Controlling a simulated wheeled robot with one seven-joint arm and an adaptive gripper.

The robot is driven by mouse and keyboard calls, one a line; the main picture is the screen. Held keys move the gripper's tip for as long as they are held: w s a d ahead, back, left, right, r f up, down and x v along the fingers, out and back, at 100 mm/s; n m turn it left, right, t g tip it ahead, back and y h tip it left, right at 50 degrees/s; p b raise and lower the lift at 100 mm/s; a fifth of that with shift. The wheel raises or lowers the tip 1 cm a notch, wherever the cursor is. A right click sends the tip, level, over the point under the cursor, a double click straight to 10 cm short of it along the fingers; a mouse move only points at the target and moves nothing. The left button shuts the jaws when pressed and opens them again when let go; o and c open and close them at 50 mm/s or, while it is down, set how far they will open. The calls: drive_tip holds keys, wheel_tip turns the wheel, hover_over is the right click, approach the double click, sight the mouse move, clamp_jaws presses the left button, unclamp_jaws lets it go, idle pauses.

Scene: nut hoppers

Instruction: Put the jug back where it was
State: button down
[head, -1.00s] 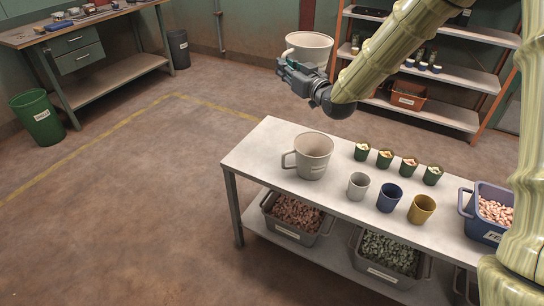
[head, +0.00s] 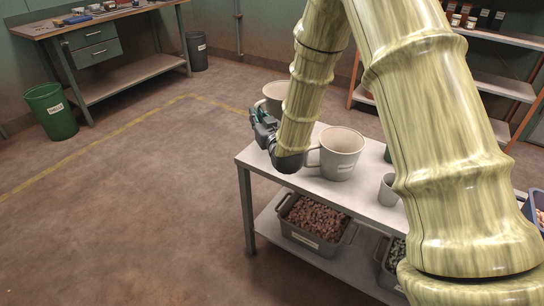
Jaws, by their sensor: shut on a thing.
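My gripper (head: 262,124) is shut on a beige jug (head: 273,92), holding it upright by its near side. The held jug is partly hidden behind my arm and gripper. It shows by the far left corner of the white-topped table (head: 250,157). I cannot tell whether its base touches anything. A second beige jug (head: 343,153), with a label and a handle on its left, stands upright on the table, right of my gripper.
A grey cup (head: 388,190) stands on the table, partly behind my arm. Most of the tabletop to the right is hidden. Bins of brown nuts (head: 313,220) and green pieces (head: 393,254) sit on the lower shelf. Open floor lies to the left.

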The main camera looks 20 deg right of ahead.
drive_tip(key=shift+a+f+b, duration=0.1)
drive_tip(key=shift+f+b, duration=0.3)
drive_tip(key=shift+f, duration=5.25)
drive_tip(key=c, duration=1.5)
unclamp_jaws()
drive_tip(key=shift+s, duration=0.15)
drive_tip(key=s, duration=1.1)
drive_tip(key=shift+s+d, duration=0.4)
drive_tip(key=shift+d, duration=0.05)
